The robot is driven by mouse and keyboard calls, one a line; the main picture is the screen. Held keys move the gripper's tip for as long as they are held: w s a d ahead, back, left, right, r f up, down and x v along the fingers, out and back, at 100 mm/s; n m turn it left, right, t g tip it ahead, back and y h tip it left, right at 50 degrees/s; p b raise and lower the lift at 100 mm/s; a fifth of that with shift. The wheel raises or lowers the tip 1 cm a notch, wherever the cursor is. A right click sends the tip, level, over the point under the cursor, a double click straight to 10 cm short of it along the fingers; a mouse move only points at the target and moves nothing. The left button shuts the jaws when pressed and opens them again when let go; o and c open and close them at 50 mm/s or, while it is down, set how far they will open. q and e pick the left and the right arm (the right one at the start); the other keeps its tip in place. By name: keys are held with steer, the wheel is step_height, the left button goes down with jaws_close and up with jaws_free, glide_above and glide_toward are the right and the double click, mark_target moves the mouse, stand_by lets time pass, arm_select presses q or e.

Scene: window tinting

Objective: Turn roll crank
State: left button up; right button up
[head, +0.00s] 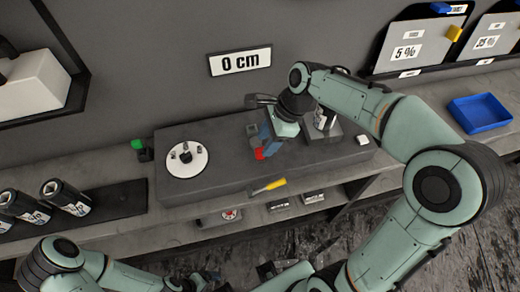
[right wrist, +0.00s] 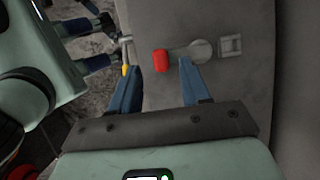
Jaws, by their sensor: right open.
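The roll crank shows in the right wrist view as a red knob (right wrist: 160,60) on a grey arm that runs right to a round hub (right wrist: 202,50). In the head view the red knob (head: 261,154) is by the grey bench block, partly covered by my right gripper (head: 264,141). In the right wrist view the right gripper's blue fingers (right wrist: 160,66) are apart, with the knob between their tips in the picture; contact cannot be told. My left gripper (head: 286,270) is low at the bottom edge of the head view, and its jaws are unclear.
A yellow-handled tool (head: 268,187) is at the block's front edge. A white disc (head: 187,160) is on the block's left, with a green-capped item (head: 139,149) beside it. Black rolls (head: 65,197) stand at left, a blue tray (head: 480,113) at right. A sign (head: 240,61) reads 0 cm.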

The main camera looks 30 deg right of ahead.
mark_target(261, 149)
steer(key=x, duration=0.5)
steer(key=shift+d+r, duration=0.1)
steer(key=shift+w, duration=0.1)
jaws_close()
